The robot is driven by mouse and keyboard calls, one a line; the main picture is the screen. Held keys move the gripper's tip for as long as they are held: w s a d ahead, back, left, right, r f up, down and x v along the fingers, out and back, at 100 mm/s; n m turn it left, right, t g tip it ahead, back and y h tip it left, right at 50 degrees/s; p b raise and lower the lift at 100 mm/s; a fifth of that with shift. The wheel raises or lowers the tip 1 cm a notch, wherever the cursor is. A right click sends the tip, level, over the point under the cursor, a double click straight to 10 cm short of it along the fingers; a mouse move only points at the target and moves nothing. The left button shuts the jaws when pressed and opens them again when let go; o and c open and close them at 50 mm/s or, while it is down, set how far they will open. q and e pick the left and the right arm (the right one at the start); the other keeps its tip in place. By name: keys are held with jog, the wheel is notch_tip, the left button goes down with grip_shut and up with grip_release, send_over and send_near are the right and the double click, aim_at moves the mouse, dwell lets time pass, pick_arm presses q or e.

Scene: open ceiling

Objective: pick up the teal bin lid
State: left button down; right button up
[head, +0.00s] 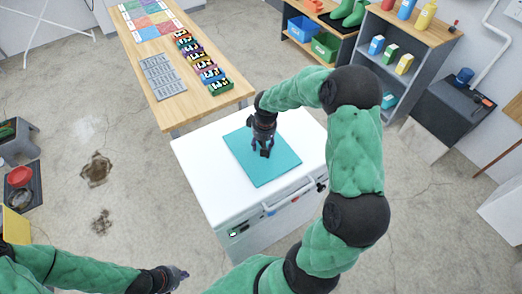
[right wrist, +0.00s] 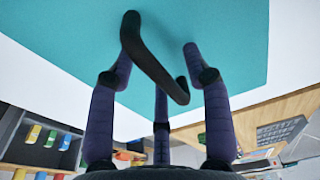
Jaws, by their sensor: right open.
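The teal bin lid (head: 276,170) is a flat square lying on top of a white chest (head: 205,165) in the head view. It also fills much of the right wrist view (right wrist: 230,40), with a black arched handle (right wrist: 155,62) on it. My right gripper (head: 264,149) is over the lid, pointing down. In the right wrist view its purple fingers (right wrist: 160,80) are spread, with the handle between them; I cannot tell whether they touch it. My left gripper (head: 180,275) is low at the bottom left, away from the lid; its fingers are too small to read.
A wooden table (head: 190,105) with grey trays and coloured boxes stands behind the chest. Shelves (head: 400,75) with bottles and cartons stand at the back right. The chest has a front bar handle (head: 290,195). Bare floor lies left of the chest.

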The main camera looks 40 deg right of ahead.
jog(key=shift+c, duration=0.3)
grip_shut()
jog(key=shift+r, duration=0.2)
